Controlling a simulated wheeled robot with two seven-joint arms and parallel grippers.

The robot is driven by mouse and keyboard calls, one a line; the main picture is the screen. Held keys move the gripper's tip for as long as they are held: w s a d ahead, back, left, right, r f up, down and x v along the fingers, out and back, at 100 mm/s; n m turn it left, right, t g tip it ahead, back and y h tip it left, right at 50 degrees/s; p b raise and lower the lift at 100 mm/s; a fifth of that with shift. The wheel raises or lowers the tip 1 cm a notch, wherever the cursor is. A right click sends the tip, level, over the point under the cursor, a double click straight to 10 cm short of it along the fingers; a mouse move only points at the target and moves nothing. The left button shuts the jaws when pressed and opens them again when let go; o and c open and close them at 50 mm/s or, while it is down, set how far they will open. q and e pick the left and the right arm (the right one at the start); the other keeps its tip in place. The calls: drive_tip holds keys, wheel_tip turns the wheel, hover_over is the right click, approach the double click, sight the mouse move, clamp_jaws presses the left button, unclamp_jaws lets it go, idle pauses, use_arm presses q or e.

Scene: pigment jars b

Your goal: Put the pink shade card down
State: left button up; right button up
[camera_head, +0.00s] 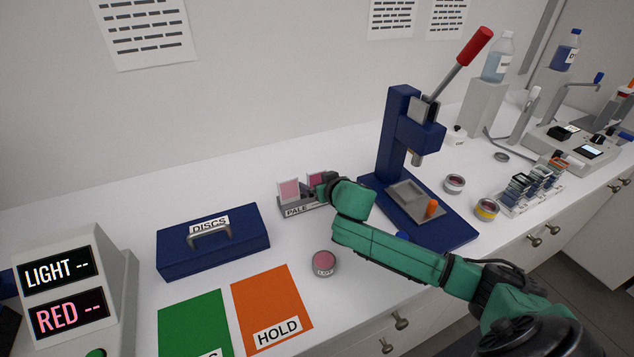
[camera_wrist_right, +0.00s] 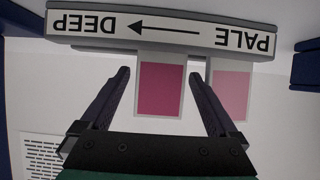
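Two pink shade cards stand in a grey rack (camera_head: 297,210) labelled PALE at its left end; the rack's PALE-to-DEEP label (camera_wrist_right: 160,32) appears upside down in the right wrist view. The paler card (camera_head: 289,190) is at the left, also seen in the wrist view (camera_wrist_right: 231,93). The deeper pink card (camera_head: 315,179) is beside it, partly hidden by my right gripper (camera_head: 324,186). In the wrist view my right gripper (camera_wrist_right: 160,75) is open, its fingers on either side of the deeper card (camera_wrist_right: 160,88), with gaps showing. My left gripper is not in view.
A blue DISCS box (camera_head: 213,246) stands left of the rack. A green mat (camera_head: 194,318) and an orange HOLD mat (camera_head: 270,300) lie in front. A round pink jar (camera_head: 324,262) sits near my right forearm. A blue press (camera_head: 395,140) with a red-handled lever stands to the right.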

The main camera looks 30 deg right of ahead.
drive_tip(key=shift+r, duration=0.15)
drive_tip(key=shift+s, duration=0.25)
drive_tip(key=v, duration=1.1)
drive_tip(key=shift+s+r+b, duration=0.2)
drive_tip(key=shift+b, duration=0.25)
